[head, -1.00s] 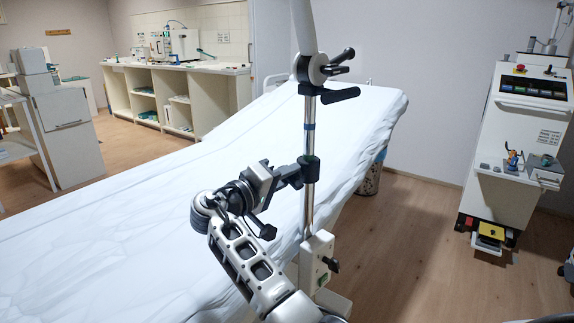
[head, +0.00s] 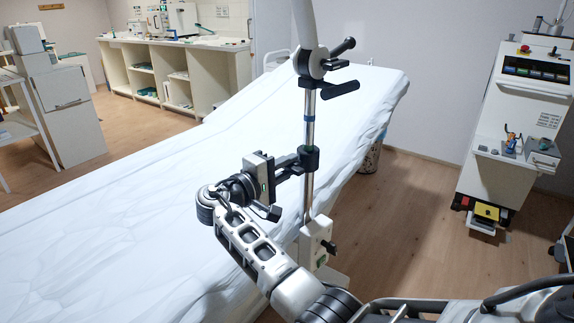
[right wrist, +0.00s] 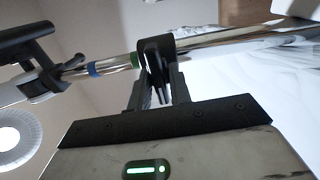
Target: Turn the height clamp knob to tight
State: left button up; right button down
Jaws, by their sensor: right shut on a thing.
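The height clamp (head: 309,158) is a black collar around the upright chrome pole (head: 309,190), just below a blue band. Its dark knob (right wrist: 158,55) sits between the fingers of my right gripper (right wrist: 157,75) in the right wrist view. In the head view my right gripper (head: 287,168) reaches the clamp from the left and is shut on the knob. The fingers hide much of the knob, so its angle and how tight it is cannot be told. My left gripper is not in view.
Black handles (head: 340,89) stick out from the pole higher up. A white box (head: 315,240) with a small black knob is at the pole's foot. The white-sheeted couch (head: 120,215) lies behind my right arm. A white equipment cart (head: 515,130) stands at the right, with clear floor between.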

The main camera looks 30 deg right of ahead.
jog(key=c, duration=1.3)
grip_release()
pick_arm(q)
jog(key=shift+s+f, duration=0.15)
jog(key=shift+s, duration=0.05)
pick_arm(e)
jog(key=shift+a, duration=0.1)
pick_arm(q)
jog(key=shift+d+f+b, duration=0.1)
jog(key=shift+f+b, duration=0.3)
jog(key=shift+b, duration=0.75)
pick_arm(e)
jog(key=v, duration=1.6)
jog(key=shift+s, duration=0.1)
